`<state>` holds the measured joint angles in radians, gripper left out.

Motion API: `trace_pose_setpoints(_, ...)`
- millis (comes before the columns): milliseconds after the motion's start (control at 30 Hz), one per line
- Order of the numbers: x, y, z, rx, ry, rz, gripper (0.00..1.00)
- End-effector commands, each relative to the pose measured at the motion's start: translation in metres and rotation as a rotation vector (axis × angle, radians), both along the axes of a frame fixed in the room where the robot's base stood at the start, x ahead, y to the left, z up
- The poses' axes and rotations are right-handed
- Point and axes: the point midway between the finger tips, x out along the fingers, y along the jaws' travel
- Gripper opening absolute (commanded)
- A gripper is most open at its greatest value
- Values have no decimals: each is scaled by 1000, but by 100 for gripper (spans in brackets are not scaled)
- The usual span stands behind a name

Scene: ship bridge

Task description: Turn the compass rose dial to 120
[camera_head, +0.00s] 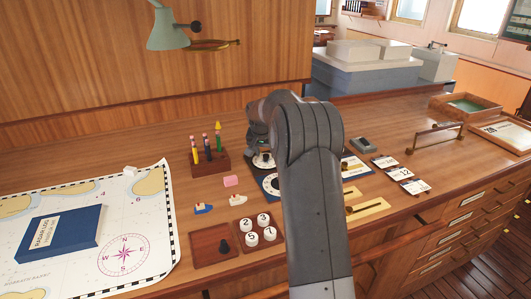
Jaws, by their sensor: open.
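A dark blue panel with a white-ringed round dial (269,185) lies on the wooden desk, partly covered by my arm. I cannot read its setting. Another round pale piece (263,161) shows just behind it, under my gripper. My gripper (259,151) points down over this spot, small and partly hidden by my arm. It is open. I cannot tell whether its fingers touch anything. A pink compass rose (124,254) is printed on the chart at the left.
A pencil block (211,166) stands left of my gripper. Cards (400,175) and a brass rail (437,135) are at the right.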

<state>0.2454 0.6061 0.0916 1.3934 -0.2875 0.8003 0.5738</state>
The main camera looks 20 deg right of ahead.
Motion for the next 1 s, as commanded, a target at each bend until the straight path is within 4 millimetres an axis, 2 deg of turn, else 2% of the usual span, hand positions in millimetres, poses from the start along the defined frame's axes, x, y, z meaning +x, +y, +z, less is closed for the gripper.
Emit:
trace_pose_setpoints(333,2,-1,-4,0,-1,0,43)
trace_pose_setpoints(867,1,-1,-4,0,0,0,1)
trace_pose_setpoints(1000,1,-1,-4,1,0,4,0)
